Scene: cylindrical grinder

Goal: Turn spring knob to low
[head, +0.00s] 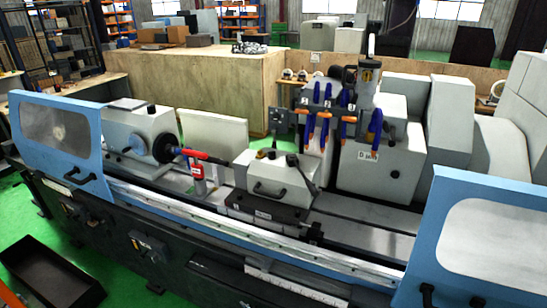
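The cylindrical grinder (240,222) stretches across the view, with a dark front and blue sliding guards. A pale headstock (128,132) with a black round chuck (165,147) sits on the left of its table. A pale block, likely the tailstock (262,172), sits at the centre, with dark levers on top and a black handle on its front. Dark knob-like controls (145,247) show on the front panel. I cannot tell which part is the spring knob, or read its setting. Neither of my grippers is in view.
The left guard (57,132) and right guard (490,240) stand at the machine's ends, with an open middle between them. Blue and orange nozzles (322,120) hang by the wheel housing (378,170). A black tray (50,280) lies on the green floor at front left.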

